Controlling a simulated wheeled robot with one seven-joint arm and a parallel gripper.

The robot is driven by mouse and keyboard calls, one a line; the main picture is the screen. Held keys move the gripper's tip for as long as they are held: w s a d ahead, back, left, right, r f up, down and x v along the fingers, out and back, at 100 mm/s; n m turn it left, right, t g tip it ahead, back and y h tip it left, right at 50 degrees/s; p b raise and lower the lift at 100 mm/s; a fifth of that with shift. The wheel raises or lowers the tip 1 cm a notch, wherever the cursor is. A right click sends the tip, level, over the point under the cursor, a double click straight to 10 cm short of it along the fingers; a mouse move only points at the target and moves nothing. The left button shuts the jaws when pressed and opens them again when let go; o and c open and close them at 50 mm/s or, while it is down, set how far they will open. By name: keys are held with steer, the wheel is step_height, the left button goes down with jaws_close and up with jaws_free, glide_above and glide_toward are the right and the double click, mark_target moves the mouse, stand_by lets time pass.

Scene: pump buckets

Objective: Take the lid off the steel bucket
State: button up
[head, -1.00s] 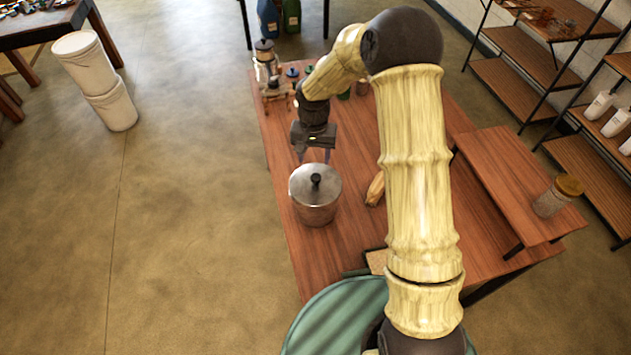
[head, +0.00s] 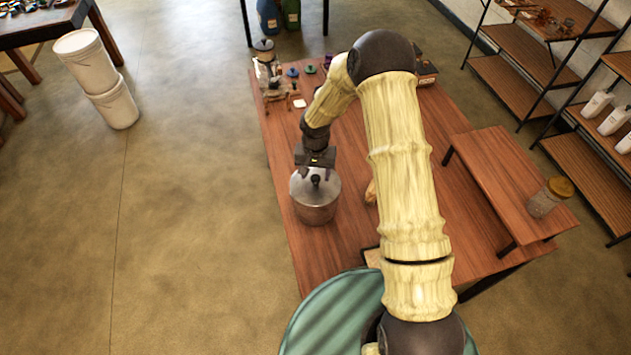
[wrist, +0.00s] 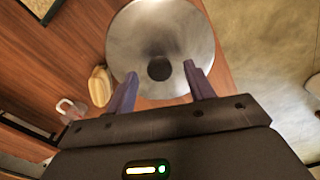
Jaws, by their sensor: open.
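The steel bucket (head: 316,213) stands upright near the left edge of the wooden table. Its steel lid (head: 302,187) sits on top, with a dark knob (head: 316,181) in the middle. In the wrist view the round lid (wrist: 150,28) fills the upper middle, and the dark knob (wrist: 160,68) shows beyond and between the fingertips. My gripper (head: 316,173) is just above the far part of the lid, close to the knob. In the wrist view my gripper (wrist: 161,75) is open and empty, one finger on each side of the knob's line. Whether the fingers touch the lid is unclear.
The wooden table (head: 290,145) holds a metal pot-like device (head: 266,65) at its far left. A tan object (wrist: 99,86) lies beside the bucket. Open floor lies left of the table.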

steer(key=shift+f, duration=0.6)
steer(key=shift+s, duration=0.1)
jaws_close()
